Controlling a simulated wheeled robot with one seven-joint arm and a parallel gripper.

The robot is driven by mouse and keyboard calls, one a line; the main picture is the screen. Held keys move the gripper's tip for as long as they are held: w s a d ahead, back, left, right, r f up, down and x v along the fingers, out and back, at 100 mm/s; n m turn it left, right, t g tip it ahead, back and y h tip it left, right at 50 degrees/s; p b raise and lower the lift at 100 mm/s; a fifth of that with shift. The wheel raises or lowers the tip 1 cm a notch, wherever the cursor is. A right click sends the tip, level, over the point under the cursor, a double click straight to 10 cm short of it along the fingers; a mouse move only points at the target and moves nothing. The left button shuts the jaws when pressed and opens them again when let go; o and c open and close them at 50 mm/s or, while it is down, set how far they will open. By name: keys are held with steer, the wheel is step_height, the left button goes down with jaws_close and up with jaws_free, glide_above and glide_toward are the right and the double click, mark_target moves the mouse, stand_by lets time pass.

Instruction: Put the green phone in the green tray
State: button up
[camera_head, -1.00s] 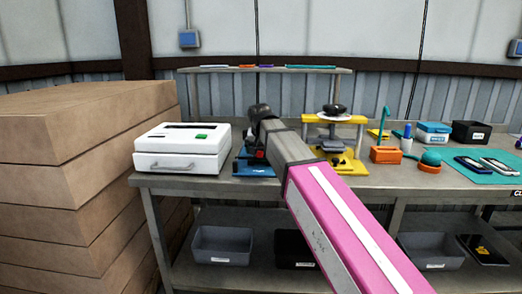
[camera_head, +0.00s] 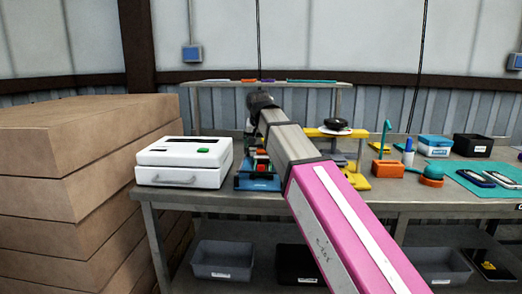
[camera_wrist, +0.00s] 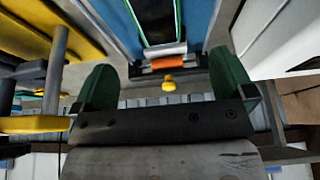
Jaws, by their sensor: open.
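In the wrist view my gripper (camera_wrist: 165,62) is open, with its two dark green fingers spread apart and nothing between them. Beyond the fingers, a dark slab with bright green edges (camera_wrist: 158,22) lies on a blue fixture (camera_wrist: 200,20); it may be the green phone, but only part shows. An orange piece and a yellow knob sit at the fixture's near end. In the head view the blue fixture (camera_head: 257,182) stands on the bench, partly behind my arm.
A white case (camera_head: 185,162) stands left of the fixture and a yellow stand (camera_head: 355,180) right of it. A teal mat (camera_head: 480,190) with phones lies far right, near blue (camera_head: 435,148) and black (camera_head: 472,146) bins. Stacked cartons (camera_head: 75,150) fill the left.

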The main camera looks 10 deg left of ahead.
mark_target(263, 162)
steer(key=shift+w+d+f+g, duration=0.1)
steer(key=shift+w+f+g, duration=0.5)
steer(key=shift+f, duration=1.1)
steer(key=shift+w+f+g, duration=0.4)
steer(key=shift+w+f, duration=0.45)
steer(key=shift+f, duration=0.8)
steer(key=shift+w+d+f+g, duration=0.1)
steer(key=shift+w+f+g, duration=0.5)
steer(key=shift+f, duration=1.1)
steer(key=shift+w, duration=0.1)
steer(key=c, duration=1.1)
steer(key=shift+r, duration=0.1)
